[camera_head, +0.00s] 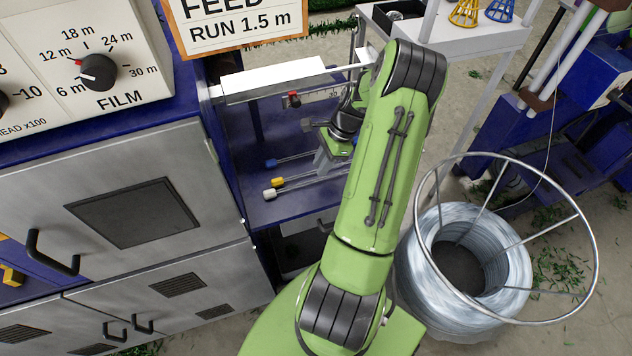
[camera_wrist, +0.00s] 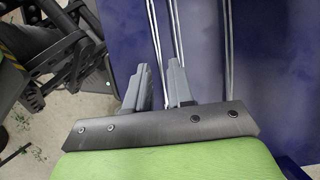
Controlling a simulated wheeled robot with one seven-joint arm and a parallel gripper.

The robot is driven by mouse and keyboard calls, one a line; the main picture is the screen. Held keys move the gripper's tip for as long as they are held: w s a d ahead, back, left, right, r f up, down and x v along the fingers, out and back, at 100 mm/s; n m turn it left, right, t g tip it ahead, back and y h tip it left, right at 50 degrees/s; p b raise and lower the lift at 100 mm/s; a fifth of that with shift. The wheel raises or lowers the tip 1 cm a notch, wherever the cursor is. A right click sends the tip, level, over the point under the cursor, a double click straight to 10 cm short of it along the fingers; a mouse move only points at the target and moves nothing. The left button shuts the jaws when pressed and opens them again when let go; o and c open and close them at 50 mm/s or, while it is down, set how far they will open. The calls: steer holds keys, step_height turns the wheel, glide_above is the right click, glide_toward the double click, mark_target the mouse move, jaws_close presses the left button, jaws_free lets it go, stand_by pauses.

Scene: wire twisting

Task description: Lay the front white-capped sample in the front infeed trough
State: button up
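The white-capped sample (camera_head: 268,194) is a thin rod with a white end, lying nearest the camera on the blue shelf (camera_head: 262,214). Its far end runs under my gripper (camera_head: 326,162), which points down over the rods. In the wrist view my gripper (camera_wrist: 163,88) has its two grey fingers apart, with thin rods (camera_wrist: 155,40) running between and behind them. I cannot tell which rod is the white-capped one there, nor whether a finger touches it. A metal trough-like ledge (camera_head: 272,92) runs along the machine above the shelf; I cannot make out separate troughs.
A yellow-capped rod (camera_head: 278,182) and a blue-capped rod (camera_head: 271,163) lie beyond the white-capped one. A red marker (camera_head: 293,99) sits on a scale below the ledge. A wire coil (camera_head: 465,265) stands right of my arm. A grey cabinet (camera_head: 130,190) stands left.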

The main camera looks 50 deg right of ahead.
mark_target(313, 180)
steer(key=b+x, duration=0.1)
steer(key=x, duration=0.4)
steer(key=shift+a+f+b, duration=0.1)
steer(key=shift+b, duration=0.2)
jaws_close()
step_height(313, 180, up, 10)
steer(key=p, duration=0.3)
steer(key=shift+s, duration=0.1)
